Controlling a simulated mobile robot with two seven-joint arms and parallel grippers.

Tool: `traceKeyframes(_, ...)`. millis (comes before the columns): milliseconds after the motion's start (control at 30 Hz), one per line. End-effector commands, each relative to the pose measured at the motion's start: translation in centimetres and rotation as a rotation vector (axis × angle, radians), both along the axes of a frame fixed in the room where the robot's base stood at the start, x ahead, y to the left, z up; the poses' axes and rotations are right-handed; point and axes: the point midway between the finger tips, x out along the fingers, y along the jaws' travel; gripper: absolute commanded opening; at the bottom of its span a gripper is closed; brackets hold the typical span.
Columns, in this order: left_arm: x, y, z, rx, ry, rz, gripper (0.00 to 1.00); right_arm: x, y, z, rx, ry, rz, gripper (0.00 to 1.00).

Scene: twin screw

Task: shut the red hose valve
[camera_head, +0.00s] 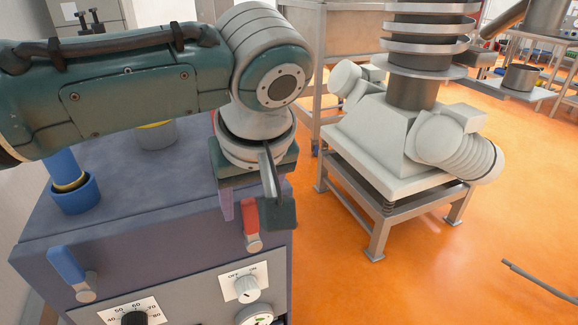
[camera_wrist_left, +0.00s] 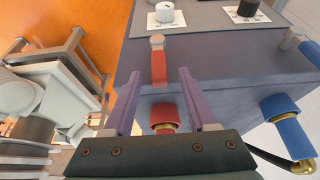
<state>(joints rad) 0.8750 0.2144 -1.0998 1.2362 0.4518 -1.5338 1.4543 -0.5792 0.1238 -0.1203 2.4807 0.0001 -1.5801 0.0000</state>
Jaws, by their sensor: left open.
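The red valve handle (camera_head: 250,222) is on the front upper edge of the grey-blue cabinet, below a white OFF/ON knob in the left wrist view. It hangs down the front in the head view, with a pale round pivot at its lower end. My left gripper (camera_head: 243,203) is open above and around the handle's upper part, with nothing held. In the left wrist view, its two purple fingers (camera_wrist_left: 160,78) stand apart, and the red handle (camera_wrist_left: 158,66) shows between their tips. I cannot tell the exact depth. My right gripper is out of view.
A blue valve handle (camera_head: 68,264) sits left on the cabinet front (camera_head: 190,240). A red hose fitting (camera_wrist_left: 163,114) and a blue one (camera_wrist_left: 282,108) stand on top. Below are an OFF/ON knob (camera_head: 246,288) and a dial (camera_head: 133,318). A white machine on a stand (camera_head: 372,182) is right; orange floor lies between.

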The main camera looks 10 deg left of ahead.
Motion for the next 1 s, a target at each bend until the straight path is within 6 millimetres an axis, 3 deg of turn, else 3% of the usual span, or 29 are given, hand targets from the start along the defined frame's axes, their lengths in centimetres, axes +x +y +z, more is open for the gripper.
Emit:
traceKeyframes(200,1.0,0.6,-3.0,0.001,-0.001,-0.001,0.57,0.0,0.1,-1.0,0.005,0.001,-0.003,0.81)
traceKeyframes(600,1.3,0.8,-3.6,-0.002,-0.001,-0.003,0.57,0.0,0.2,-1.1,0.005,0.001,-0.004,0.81)
traceKeyframes(1000,1.3,0.8,-3.6,-0.001,-0.002,-0.003,0.12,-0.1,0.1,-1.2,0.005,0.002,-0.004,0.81)
